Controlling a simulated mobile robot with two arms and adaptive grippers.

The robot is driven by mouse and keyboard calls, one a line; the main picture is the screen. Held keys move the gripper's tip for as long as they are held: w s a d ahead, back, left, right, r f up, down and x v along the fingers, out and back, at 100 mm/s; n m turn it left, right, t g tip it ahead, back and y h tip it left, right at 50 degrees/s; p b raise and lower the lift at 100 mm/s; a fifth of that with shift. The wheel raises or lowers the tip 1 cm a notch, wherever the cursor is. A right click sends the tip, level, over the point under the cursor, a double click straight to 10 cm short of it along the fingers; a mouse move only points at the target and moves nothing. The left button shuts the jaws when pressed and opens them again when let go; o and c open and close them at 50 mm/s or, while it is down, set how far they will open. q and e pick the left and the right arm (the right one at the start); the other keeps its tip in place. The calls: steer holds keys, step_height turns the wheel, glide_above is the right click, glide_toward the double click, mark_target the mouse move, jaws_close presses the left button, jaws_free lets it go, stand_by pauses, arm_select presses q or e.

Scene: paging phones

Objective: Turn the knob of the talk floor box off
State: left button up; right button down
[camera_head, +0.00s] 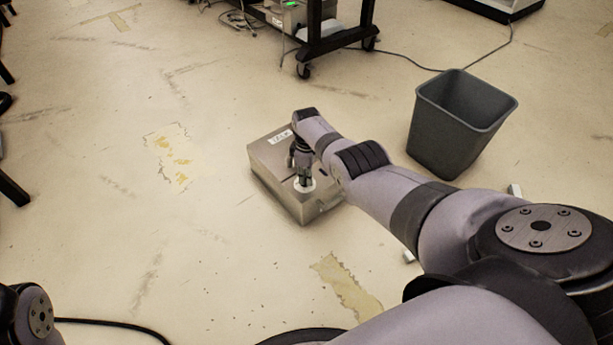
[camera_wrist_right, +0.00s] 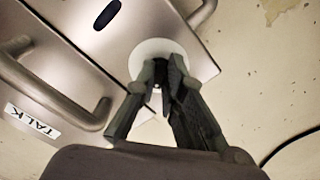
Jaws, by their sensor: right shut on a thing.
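The talk floor box (camera_head: 268,163) is a metal box on the floor, with a "TALK" label on its top in the head view. The label (camera_wrist_right: 32,122) also shows in the right wrist view. My right gripper (camera_head: 304,184) points down onto the box top near its front corner. In the right wrist view, its fingers (camera_wrist_right: 164,82) are closed over a round white disc (camera_wrist_right: 150,52) on the box. The fingers are shut on the knob there, which they mostly hide, so its setting cannot be read. My left gripper is out of view.
A grey waste bin (camera_head: 450,135) stands right of the box, near my right arm. A wheeled black cart (camera_head: 310,50) stands behind, with cables on the floor. Handles (camera_wrist_right: 100,112) stick out from the box. The floor left of the box is clear, with worn patches.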

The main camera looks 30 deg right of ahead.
steer(key=shift+n, duration=0.9)
steer(key=c, duration=1.7)
jaws_free()
step_height(320, 180, up, 12)
steer(key=shift+r, duration=0.1)
